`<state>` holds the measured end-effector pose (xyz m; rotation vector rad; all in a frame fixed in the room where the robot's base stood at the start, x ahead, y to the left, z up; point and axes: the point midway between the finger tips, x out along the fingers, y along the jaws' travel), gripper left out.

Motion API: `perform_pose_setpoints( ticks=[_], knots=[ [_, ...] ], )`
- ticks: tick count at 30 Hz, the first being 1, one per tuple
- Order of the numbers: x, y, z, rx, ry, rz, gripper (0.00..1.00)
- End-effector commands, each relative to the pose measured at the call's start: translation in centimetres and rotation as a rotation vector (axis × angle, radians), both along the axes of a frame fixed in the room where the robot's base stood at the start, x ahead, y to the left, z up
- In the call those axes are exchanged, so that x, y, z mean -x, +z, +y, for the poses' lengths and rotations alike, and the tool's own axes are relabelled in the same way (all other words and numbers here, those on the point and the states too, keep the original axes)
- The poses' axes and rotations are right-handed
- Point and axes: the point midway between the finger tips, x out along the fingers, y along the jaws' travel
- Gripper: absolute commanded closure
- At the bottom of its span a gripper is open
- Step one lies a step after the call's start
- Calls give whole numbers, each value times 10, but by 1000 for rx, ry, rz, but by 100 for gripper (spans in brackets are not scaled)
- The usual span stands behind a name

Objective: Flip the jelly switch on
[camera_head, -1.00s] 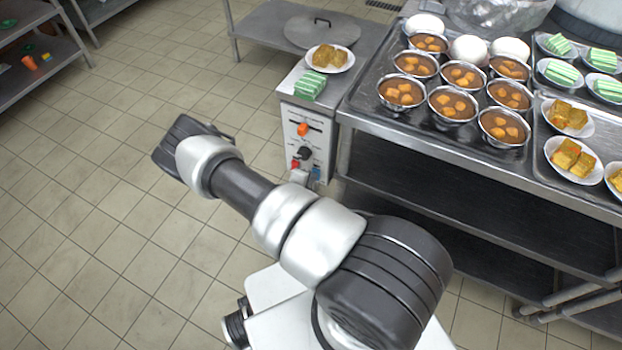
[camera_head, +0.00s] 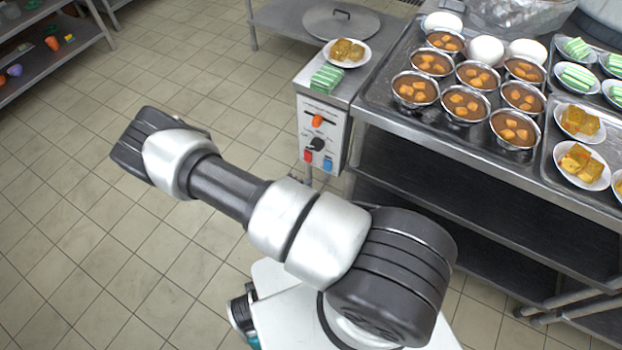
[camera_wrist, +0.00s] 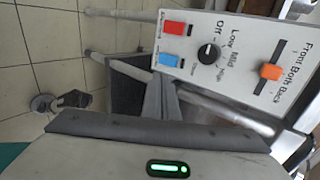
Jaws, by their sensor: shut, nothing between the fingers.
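The control panel (camera_head: 322,133) is on the front of a steel cabinet, and its face also shows in the wrist view (camera_wrist: 240,45). It has a red rocker switch (camera_wrist: 175,28) and a blue rocker switch (camera_wrist: 169,60). Their small labels are too blurred to tell which is the jelly switch, and I cannot tell either one's position. A black round knob (camera_wrist: 208,53) and an orange selector (camera_wrist: 270,71) sit beside them. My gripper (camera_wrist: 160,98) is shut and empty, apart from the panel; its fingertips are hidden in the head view.
Green striped cakes (camera_head: 327,79) and a plate of yellow cakes (camera_head: 347,52) stand on the cabinet top. The steel counter (camera_head: 480,150) to the right holds several bowls and plates. A dark shelf (camera_head: 45,60) stands far left. The tiled floor left of the cabinet is clear.

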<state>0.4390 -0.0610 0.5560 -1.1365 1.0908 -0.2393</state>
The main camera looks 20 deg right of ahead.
Motion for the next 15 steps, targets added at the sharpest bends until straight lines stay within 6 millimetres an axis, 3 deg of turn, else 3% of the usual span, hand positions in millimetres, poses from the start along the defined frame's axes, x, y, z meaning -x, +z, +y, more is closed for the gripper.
perform_pose_setpoints(
  ticks=[15],
  knots=[
    [4, 2, 4, -9, -13, -17, 100]
  ],
)
